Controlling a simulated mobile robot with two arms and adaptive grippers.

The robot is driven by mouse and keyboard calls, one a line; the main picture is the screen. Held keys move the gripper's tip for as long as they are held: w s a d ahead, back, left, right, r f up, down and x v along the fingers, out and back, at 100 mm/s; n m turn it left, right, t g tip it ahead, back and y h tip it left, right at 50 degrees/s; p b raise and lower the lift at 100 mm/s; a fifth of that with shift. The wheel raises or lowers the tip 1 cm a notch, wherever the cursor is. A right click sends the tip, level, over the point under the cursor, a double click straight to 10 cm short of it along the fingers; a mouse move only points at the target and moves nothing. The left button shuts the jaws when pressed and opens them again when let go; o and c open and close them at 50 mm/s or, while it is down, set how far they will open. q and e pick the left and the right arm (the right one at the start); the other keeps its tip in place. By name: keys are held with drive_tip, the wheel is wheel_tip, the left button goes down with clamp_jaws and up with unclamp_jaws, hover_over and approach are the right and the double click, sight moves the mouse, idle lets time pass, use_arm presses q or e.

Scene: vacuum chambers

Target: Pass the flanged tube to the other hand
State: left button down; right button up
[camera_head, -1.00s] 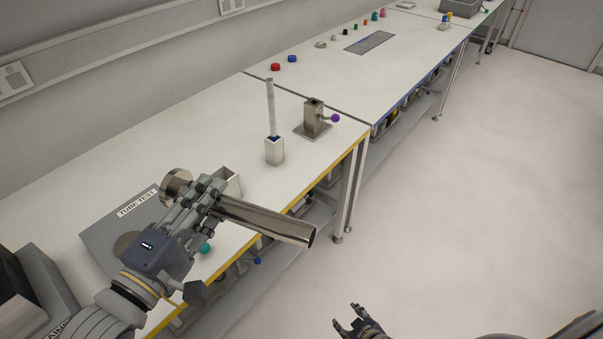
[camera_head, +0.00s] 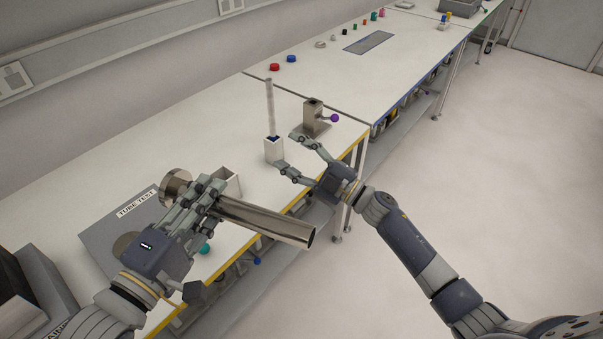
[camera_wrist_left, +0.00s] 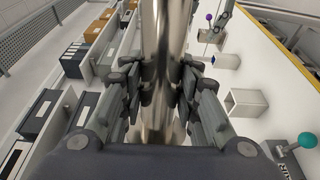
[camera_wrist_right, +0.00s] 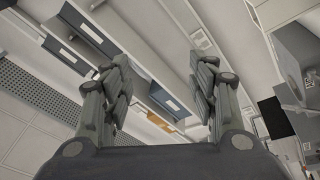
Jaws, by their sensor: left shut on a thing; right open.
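The flanged tube (camera_head: 265,221) is a shiny metal cylinder with a wide round flange at its upper left end. My left gripper (camera_head: 208,194) is shut around it near the flange and holds it above the table's front edge. The bare end points to the lower right. The tube (camera_wrist_left: 163,45) also runs between the fingers in the left wrist view. My right gripper (camera_head: 300,156) is open and empty, up and right of the tube's bare end and apart from it. The right wrist view shows its spread fingers (camera_wrist_right: 160,95) with nothing between them; the tube is not seen there.
A white table (camera_head: 110,165) holds a grey TUBE TEST panel (camera_head: 103,240), a square white holder (camera_head: 274,150) with an upright rod, and a metal block (camera_head: 313,122) with a purple-knobbed lever. My right gripper is close to these last two. The floor at right is clear.

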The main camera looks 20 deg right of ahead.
use_arm(q)
drive_tip(key=shift+r, duration=0.15)
use_arm(e)
drive_tip(key=s+a+r+n+g+y, duration=0.35)
drive_tip(key=s+r+n+g, duration=0.25)
drive_tip(key=r+n, duration=0.35)
drive_tip(key=s+a+r+n+g+y, duration=0.2)
drive_tip(key=s+a+r+n+g, duration=0.3)
drive_tip(key=s+r+n+g, duration=0.4)
drive_tip(key=n+t+h, duration=0.3)
drive_tip(key=n+h, duration=0.4)
drive_tip(key=h, duration=0.4)
approach(251, 207)
drive_tip(key=x, duration=1.1)
drive_tip(key=shift+w+a+f, duration=0.1)
drive_tip(key=shift+a+f, duration=0.15)
drive_tip(key=shift+a, duration=0.05)
